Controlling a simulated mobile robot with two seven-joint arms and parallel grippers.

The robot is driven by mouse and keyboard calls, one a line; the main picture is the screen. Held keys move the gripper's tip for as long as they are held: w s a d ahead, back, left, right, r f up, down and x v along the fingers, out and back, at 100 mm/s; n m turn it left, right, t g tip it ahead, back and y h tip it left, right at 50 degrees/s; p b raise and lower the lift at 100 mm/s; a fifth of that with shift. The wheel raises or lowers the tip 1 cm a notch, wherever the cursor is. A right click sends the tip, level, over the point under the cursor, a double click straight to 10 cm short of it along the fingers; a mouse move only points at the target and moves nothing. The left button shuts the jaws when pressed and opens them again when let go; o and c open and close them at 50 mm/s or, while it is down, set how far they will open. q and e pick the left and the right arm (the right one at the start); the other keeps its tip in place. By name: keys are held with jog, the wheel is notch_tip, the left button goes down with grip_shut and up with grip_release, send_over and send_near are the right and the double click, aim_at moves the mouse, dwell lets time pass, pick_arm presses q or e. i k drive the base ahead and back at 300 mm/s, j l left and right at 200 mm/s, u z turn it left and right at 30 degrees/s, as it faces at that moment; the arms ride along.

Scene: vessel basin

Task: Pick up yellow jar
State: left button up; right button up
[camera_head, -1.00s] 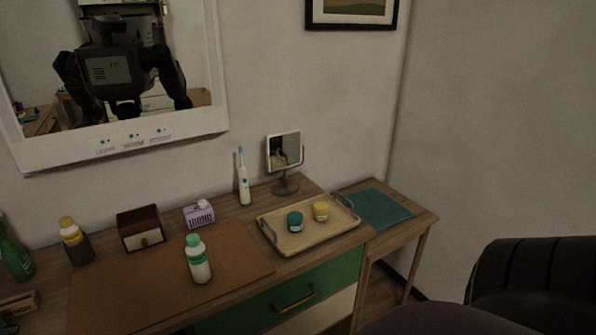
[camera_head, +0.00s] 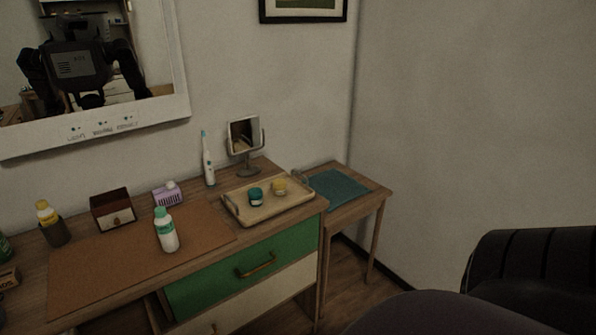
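The yellow jar (camera_head: 279,187) stands upright on a light wooden tray (camera_head: 262,213) near the right end of the wooden dresser. A teal jar (camera_head: 256,196) stands just left of it on the same tray. Dark rounded parts of my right arm fill the lower right corner of the view, well to the right of the tray. Neither gripper shows in this view.
A green-capped bottle (camera_head: 166,230) stands on a brown mat (camera_head: 110,267) left of the tray. A small mirror (camera_head: 244,141) and an electric toothbrush (camera_head: 208,160) stand behind. A side table with a teal cloth (camera_head: 335,187) adjoins the right.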

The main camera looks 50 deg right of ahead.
aim_at(279, 185)
jog(key=z, duration=1.5)
